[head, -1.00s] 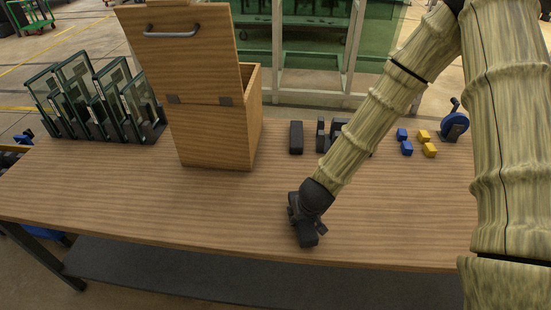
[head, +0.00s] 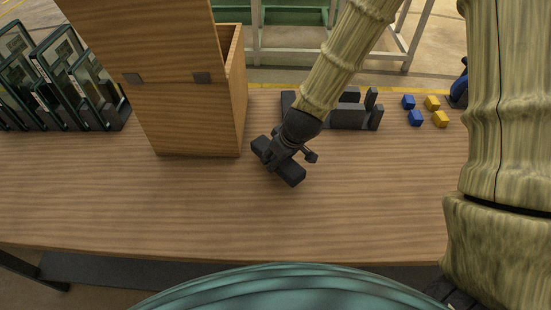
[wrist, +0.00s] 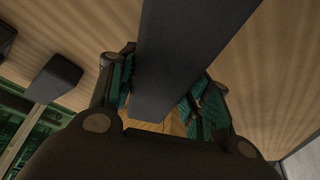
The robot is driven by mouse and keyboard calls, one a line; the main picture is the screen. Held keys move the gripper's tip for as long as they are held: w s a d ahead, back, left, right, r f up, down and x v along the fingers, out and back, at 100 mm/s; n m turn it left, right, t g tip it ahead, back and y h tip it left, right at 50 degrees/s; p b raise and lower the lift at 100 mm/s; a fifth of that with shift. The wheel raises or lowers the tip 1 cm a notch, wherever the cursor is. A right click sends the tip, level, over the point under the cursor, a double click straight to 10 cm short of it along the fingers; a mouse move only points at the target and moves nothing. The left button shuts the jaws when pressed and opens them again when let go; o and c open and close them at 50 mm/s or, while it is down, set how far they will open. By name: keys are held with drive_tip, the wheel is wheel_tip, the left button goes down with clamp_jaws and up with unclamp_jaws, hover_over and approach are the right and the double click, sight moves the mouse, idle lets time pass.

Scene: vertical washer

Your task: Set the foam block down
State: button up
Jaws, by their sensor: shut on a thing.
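The foam block (head: 292,174) is a long dark grey bar. My gripper (head: 283,157) is shut on it over the table, to the right of the wooden box and in front of a dark rack. In the wrist view the block (wrist: 185,60) lies between the two green-padded fingers and runs up out of the picture. I cannot tell whether the block touches the table top (head: 200,205) or hangs just above it.
The wooden box (head: 195,115) with its raised lid stands left of my gripper. Behind are another dark block (head: 287,99) and the dark rack (head: 350,117). Blue cubes (head: 415,117) and yellow cubes (head: 440,118) lie right. Framed panels (head: 60,80) stand far left. The table's front middle is clear.

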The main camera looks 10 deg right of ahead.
sight(287, 173)
drive_tip(key=shift+s+a+f+n+y+b, duration=0.15)
drive_tip(key=shift+s+a+n+y+b, duration=0.15)
drive_tip(key=shift+n+b, duration=0.5)
drive_tip(key=s+n+b, duration=0.2)
drive_tip(key=s+r+n+g+y+b, duration=0.1)
drive_tip(key=n, duration=0.1)
drive_tip(key=s+d+n+g+b, duration=0.1)
drive_tip(key=s+n+b, duration=0.1)
drive_tip(key=shift+s+r+n+y+b, duration=0.2)
drive_tip(key=shift+s+n+y+b, duration=0.1)
drive_tip(key=shift+s+n, duration=0.1)
drive_tip(key=shift+s+d+r+n+g, duration=0.15)
drive_tip(key=shift+s+d+n+g, duration=0.25)
drive_tip(key=shift+n, duration=0.1)
drive_tip(key=shift+w, duration=0.3)
drive_tip(key=w+d, duration=0.1)
drive_tip(key=w, duration=0.3)
drive_tip(key=w+d+f+p, duration=0.1)
drive_tip(key=w, duration=0.4)
drive_tip(key=w+d+p, duration=0.1)
drive_tip(key=w, duration=0.4)
drive_tip(key=shift+w+d+f, duration=0.2)
drive_tip(key=shift+w+f, duration=0.15)
drive_tip(key=shift+w, duration=0.05)
drive_tip(key=shift+f+p, duration=0.4)
drive_tip(key=shift+f, duration=1.2)
